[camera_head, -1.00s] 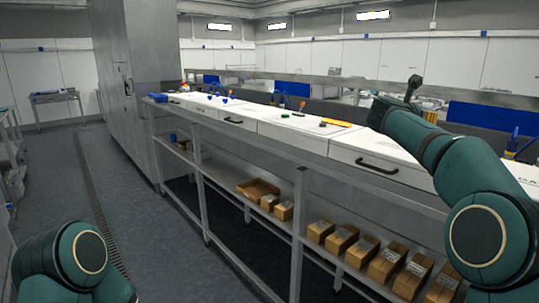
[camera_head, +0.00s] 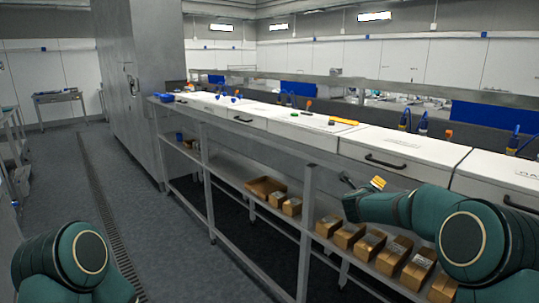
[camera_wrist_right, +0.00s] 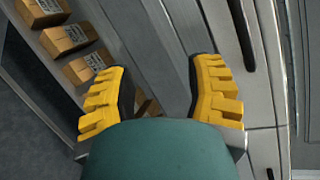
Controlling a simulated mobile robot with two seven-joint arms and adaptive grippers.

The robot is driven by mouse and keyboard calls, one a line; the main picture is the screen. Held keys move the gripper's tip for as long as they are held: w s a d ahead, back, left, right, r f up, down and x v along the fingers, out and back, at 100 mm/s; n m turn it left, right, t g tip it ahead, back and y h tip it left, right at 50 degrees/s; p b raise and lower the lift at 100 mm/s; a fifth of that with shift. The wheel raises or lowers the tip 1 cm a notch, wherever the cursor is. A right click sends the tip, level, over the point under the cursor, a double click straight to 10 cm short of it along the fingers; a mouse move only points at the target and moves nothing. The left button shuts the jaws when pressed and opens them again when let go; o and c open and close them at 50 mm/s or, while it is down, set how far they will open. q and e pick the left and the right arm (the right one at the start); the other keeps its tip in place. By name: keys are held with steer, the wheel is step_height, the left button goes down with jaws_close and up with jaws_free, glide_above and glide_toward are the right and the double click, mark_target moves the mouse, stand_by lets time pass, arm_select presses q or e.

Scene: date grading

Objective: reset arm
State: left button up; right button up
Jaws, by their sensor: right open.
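My right gripper (camera_head: 366,184) is in front of the counter's front edge, above the lower shelf, in the head view. In the right wrist view its yellow, ridged fingers (camera_wrist_right: 162,88) are spread wide apart with nothing held between them. My right arm is lowered and bent across the lower right of the head view. Only the upper part of my left arm shows at the lower left; my left gripper is out of the picture.
A long white-topped counter (camera_head: 319,131) runs along the right. Several cardboard boxes (camera_head: 348,235) stand on its lower shelf, also at the wrist view's left (camera_wrist_right: 68,40). An orange-yellow tool (camera_head: 344,121) lies on top. The floor (camera_head: 165,245) at left is clear.

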steer(key=s+a+f+n+g+y, duration=0.15)
steer(key=s+a+f+n, duration=0.3)
steer(key=f, duration=0.45)
steer(key=s+a+f+n+g+y, duration=0.1)
steer(key=s+a+f+n+y, duration=0.2)
steer(key=s+f+n, duration=0.45)
steer(key=s+a+f+n+g+y, duration=0.1)
steer(key=s+a+f+n+y, duration=0.25)
steer(key=f, duration=0.75)
steer(key=s+a+f+n+g+y, duration=0.1)
steer(key=s+a+f+n+g, duration=0.1)
steer(key=s, duration=0.7)
steer(key=s+a+f+n+g+y, duration=0.1)
steer(key=s+a+f+n+g, duration=0.2)
steer(key=s+n, duration=0.3)
steer(key=s+a+f+n+g+y, duration=0.1)
steer(key=s+a+f+n, duration=0.3)
steer(key=s, duration=0.8)
steer(key=shift+s+a+f+g+y, duration=0.2)
steer(key=shift+a+f+g+y, duration=0.2)
steer(key=shift+a+g, duration=0.25)
steer(key=shift+d, duration=0.15)
